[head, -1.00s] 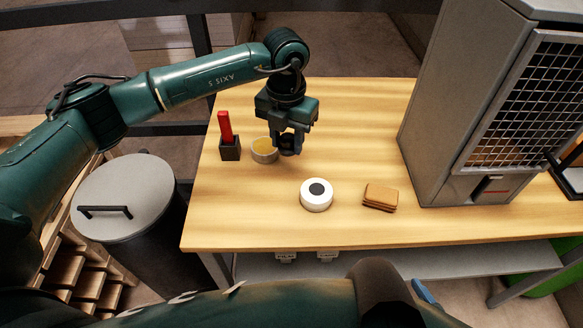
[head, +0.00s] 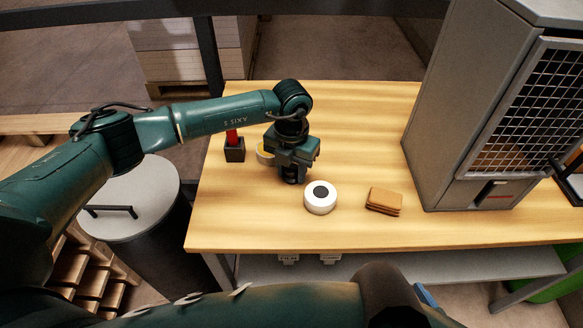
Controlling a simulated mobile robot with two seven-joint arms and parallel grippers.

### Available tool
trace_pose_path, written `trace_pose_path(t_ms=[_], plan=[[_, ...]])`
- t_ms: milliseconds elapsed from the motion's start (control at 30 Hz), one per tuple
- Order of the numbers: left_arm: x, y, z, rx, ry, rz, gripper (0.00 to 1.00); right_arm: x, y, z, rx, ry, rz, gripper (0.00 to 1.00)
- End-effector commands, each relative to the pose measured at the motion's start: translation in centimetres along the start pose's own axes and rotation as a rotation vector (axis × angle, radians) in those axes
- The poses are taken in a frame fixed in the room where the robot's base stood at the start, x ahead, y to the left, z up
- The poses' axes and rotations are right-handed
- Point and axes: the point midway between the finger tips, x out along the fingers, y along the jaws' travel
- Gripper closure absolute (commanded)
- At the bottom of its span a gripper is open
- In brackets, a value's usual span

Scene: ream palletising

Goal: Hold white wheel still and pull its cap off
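The white wheel (head: 320,205) lies flat on the wooden table (head: 360,130), near its front edge. Its dark round cap (head: 321,190) sits in the middle of its top face. My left gripper (head: 291,178) points down just behind and to the left of the wheel, apart from it in the picture. Its fingers are dark and partly hidden by the gripper body, so their opening is unclear. My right gripper is not in view.
A stack of brown slices (head: 384,201) lies right of the wheel. A grey cabinet with a mesh front (head: 440,130) stands at the right. A bowl (head: 263,154) and a dark holder with a red stick (head: 234,150) stand behind left. A lidded bin (head: 130,195) stands left of the table.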

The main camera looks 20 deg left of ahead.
Motion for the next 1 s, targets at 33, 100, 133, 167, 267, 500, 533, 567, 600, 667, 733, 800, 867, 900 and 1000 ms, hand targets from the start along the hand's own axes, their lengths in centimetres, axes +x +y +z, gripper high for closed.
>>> trace_pose_path(t_ms=[33,100,133,167,267,500,533,567,600,667,733,800,867,900,1000], plan=[[0.0,0.0,0.0,0.000,0.000,0.000,0.61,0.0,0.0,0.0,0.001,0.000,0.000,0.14],[0.0,0.0,0.0,0.000,0.000,0.000,0.55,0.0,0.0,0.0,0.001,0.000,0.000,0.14],[0.0,0.0,0.0,0.000,0.000,0.000,0.52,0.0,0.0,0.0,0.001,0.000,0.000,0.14],[0.0,0.0,0.0,0.000,0.000,0.000,0.50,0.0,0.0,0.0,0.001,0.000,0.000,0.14],[0.0,0.0,0.0,0.000,0.000,0.000,0.42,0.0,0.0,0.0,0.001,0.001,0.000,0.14],[-0.1,0.0,0.0,0.000,0.000,0.000,0.42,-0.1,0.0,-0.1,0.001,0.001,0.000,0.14],[-0.3,0.0,0.0,0.000,0.000,0.000,0.42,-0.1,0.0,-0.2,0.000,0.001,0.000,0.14],[-0.5,0.0,0.0,0.000,0.000,0.000,0.42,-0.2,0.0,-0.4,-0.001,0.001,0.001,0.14],[-0.7,0.0,0.1,0.000,-0.002,0.000,0.42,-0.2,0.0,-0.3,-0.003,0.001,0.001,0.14],[-1.4,0.0,0.1,0.000,-0.004,-0.001,0.42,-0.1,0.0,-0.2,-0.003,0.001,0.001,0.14],[-2.6,0.0,0.1,0.001,-0.004,-0.001,0.42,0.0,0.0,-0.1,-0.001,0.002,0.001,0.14],[-4.2,0.0,0.2,0.000,-0.006,0.000,0.42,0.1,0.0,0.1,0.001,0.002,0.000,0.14],[-5.5,0.0,0.1,0.001,-0.005,0.000,0.42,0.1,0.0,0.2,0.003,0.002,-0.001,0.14],[-6.4,0.0,0.1,0.001,-0.006,0.000,0.42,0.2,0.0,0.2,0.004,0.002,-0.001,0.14],[-8.5,0.0,0.1,0.000,-0.004,0.000,0.42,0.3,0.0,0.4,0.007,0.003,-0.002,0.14]])
